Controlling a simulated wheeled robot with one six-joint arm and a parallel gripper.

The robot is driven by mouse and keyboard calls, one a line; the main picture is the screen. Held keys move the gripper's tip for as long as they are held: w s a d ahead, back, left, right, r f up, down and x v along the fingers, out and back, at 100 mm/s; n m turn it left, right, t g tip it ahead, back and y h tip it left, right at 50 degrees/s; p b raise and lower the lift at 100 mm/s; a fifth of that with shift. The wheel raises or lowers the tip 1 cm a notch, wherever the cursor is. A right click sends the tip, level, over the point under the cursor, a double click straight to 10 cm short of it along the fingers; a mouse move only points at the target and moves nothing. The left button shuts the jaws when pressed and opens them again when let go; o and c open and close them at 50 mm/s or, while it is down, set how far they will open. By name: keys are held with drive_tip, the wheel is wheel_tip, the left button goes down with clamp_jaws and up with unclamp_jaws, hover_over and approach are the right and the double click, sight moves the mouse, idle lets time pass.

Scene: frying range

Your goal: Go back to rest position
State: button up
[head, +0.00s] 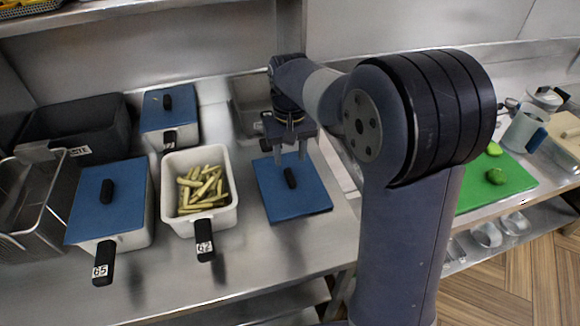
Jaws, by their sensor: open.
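My gripper (291,150) points down over a blue lid (303,203) with a black knob (290,178). The lid lies flat on the steel counter. The jaws are open and empty, just behind the knob in the picture; I cannot tell the exact gap to it. My arm crosses the right middle of the view and hides part of the counter.
An open white container labelled 62 (173,165) holds yellow-green sticks (200,188). Blue-lidded containers stand at its left (124,207) and behind it (168,107). A black bin (75,118) and wire basket (40,200) are far left. A green board (500,172) with cucumber lies right.

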sight(290, 175)
wheel_tip(290, 175, up, 4)
drive_tip(key=shift+r, duration=0.1)
idle(0.4)
wheel_tip(290, 175, down, 11)
drive_tip(key=shift+r, duration=0.4)
idle(0.4)
